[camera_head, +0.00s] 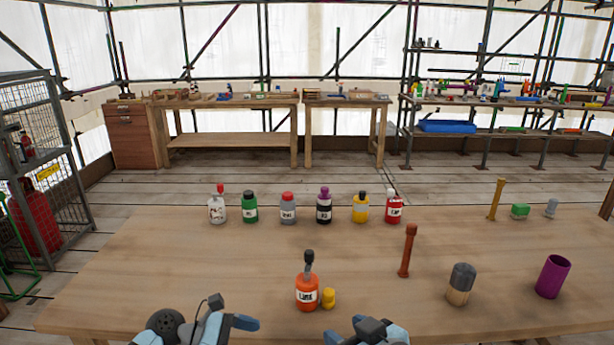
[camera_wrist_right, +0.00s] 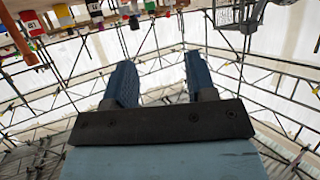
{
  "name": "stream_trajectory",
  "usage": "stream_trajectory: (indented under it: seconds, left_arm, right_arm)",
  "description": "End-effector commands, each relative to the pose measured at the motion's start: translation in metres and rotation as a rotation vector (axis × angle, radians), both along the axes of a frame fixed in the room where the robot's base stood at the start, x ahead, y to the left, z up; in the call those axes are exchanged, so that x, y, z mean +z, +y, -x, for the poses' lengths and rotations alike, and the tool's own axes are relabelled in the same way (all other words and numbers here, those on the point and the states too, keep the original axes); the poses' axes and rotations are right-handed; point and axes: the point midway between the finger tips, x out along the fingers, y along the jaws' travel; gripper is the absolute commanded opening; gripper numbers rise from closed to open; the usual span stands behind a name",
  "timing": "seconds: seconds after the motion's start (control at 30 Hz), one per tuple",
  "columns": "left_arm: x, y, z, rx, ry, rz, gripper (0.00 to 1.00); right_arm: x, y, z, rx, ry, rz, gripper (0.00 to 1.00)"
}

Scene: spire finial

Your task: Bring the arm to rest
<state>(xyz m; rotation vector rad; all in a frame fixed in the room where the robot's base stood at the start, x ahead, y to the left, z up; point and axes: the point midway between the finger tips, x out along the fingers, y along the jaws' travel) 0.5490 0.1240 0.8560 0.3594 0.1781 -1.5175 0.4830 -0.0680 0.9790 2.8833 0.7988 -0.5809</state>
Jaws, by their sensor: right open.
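My right gripper (camera_head: 345,337) is at the bottom edge of the head view, low by the table's near edge and partly cut off. In the right wrist view its two blue fingers (camera_wrist_right: 157,82) stand wide apart with nothing between them. My left gripper (camera_head: 242,323) is at the bottom left of the head view; one blue finger shows, and I cannot tell its opening. The wooden table (camera_head: 180,265) lies in front of both. An orange bottle (camera_head: 307,293) with a dark dropper top stands on it beside a small yellow cap (camera_head: 328,298).
Several bottles stand in a back row, including a green one (camera_head: 250,208). A brown spindle (camera_head: 407,250), a grey-topped wooden cylinder (camera_head: 460,284) and a purple cup (camera_head: 552,276) stand at right. A tan spindle (camera_head: 496,199) stands farther back. The table's left part is clear.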

Motion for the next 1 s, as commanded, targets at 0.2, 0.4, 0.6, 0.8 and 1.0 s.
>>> stream_trajectory:
  seconds: [0.2,0.4,0.6,0.8,1.0]
  left_arm:
    - [-0.064,-0.006,0.038,0.021,-0.375,-0.187,0.91]
    - [-0.117,0.003,0.089,-0.045,-0.857,-0.501,0.91]
    - [-0.139,0.027,0.146,-0.269,-1.354,-0.923,0.91]
    - [-0.136,0.047,0.188,-0.545,-1.653,-1.242,0.91]
    - [-0.111,0.061,0.216,-0.811,-1.835,-1.467,0.91]
  right_arm:
    - [-0.052,-0.017,0.011,-0.047,0.045,-0.024,0.51]
    - [-0.116,-0.043,0.037,-0.113,0.094,-0.035,0.51]
    - [-0.182,-0.075,0.08,-0.185,0.138,-0.022,0.51]
    - [-0.225,-0.099,0.119,-0.233,0.168,0.005,0.51]
    - [-0.236,-0.117,0.15,-0.264,0.183,0.03,0.51]
